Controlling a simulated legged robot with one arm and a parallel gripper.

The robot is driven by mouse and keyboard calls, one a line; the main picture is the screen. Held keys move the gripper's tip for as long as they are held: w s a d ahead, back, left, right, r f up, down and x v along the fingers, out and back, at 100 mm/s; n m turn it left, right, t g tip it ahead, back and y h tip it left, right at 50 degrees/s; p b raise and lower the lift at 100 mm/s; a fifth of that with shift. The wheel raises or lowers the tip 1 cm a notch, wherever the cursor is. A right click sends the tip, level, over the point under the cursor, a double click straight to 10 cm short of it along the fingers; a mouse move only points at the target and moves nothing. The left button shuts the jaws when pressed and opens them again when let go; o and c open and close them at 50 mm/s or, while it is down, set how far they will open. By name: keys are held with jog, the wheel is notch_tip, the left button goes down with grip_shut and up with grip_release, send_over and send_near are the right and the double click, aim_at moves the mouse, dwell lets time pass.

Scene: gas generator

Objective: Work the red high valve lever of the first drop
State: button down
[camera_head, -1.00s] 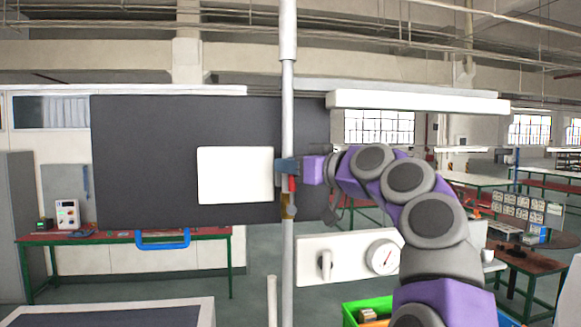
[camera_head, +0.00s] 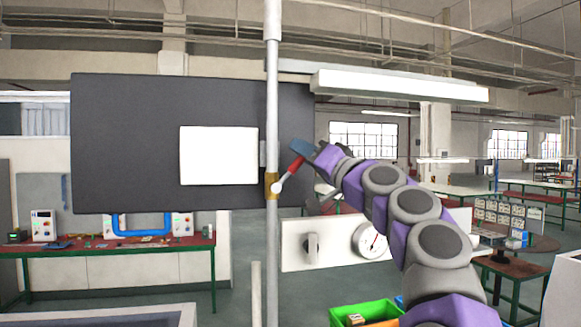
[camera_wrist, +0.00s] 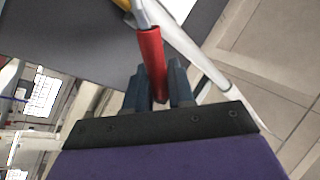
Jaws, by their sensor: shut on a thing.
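The red valve lever (camera_head: 293,167) sits on the brass valve body (camera_head: 271,186) of the vertical grey pipe (camera_head: 272,240). It tilts up and to the right from the valve. My gripper (camera_head: 301,150) is at the lever's upper end, right of the pipe. In the wrist view the red lever (camera_wrist: 152,62) runs down between the two dark fingers of my gripper (camera_wrist: 158,85), which are shut on its end. A bit of the yellow brass valve (camera_wrist: 122,4) shows at the top of the wrist view.
A dark board with a white panel (camera_head: 218,155) stands behind the pipe. A white plate with a gauge (camera_head: 370,241) and a knob (camera_head: 311,248) is below right of the lever. A green bin (camera_head: 365,312) is at the bottom. A long white lamp (camera_head: 400,86) hangs above my arm.

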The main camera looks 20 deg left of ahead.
jog(key=w+d+f+m+t+h+b, duration=0.2)
jog(key=f+m+t+h+b, duration=0.4)
jog(key=m+b, duration=0.6)
jog(key=shift+d+f+m+t, duration=0.5)
jog(key=shift+f+m+t, duration=0.45)
jog(key=shift+m+t, duration=1.15)
